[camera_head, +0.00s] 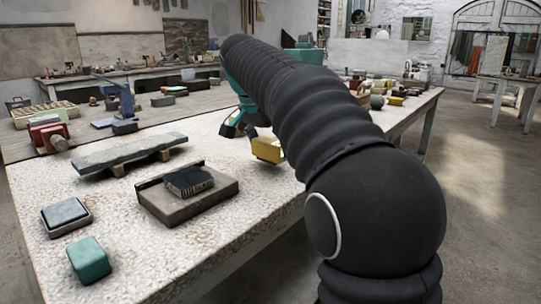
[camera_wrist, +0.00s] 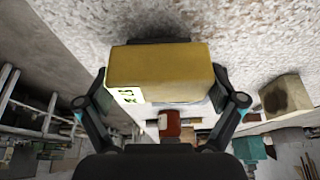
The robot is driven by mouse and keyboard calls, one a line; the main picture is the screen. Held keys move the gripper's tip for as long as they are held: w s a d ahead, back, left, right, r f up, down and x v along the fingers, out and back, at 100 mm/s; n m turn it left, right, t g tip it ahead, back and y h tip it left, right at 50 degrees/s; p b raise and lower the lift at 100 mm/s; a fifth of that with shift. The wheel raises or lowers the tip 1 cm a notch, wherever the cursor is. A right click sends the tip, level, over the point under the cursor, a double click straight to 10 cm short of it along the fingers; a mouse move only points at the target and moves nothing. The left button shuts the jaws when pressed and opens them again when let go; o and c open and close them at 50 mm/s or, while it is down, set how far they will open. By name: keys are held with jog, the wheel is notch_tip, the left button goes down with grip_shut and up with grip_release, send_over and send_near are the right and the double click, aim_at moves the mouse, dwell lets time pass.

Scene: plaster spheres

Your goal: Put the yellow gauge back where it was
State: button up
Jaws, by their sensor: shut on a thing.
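The yellow gauge (camera_head: 268,149) is a small block near the far right part of the pale stippled tabletop (camera_head: 235,225). My gripper (camera_wrist: 161,84) is shut on it, with one dark finger on each side of the block. In the wrist view the yellow gauge (camera_wrist: 160,66) fills the middle, with dark markings on a white patch at its lower left. A dark edge shows just beyond it.
A grey slab (camera_head: 130,152) lies on supports at left. A dark block on a tray (camera_head: 190,207) sits in front of the gauge. A grey block (camera_head: 66,216) and a green block (camera_head: 89,259) stand near left. The table's front right is clear.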

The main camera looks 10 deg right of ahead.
jog(key=shift+f, duration=1)
jog(key=shift+f, duration=0.2)
jog(key=o, duration=0.7)
jog(key=shift+a+r, duration=0.1)
jog(key=shift+r, duration=0.4)
jog(key=p+v, duration=0.1)
jog(key=v, duration=1)
jog(key=shift+r, duration=0.2)
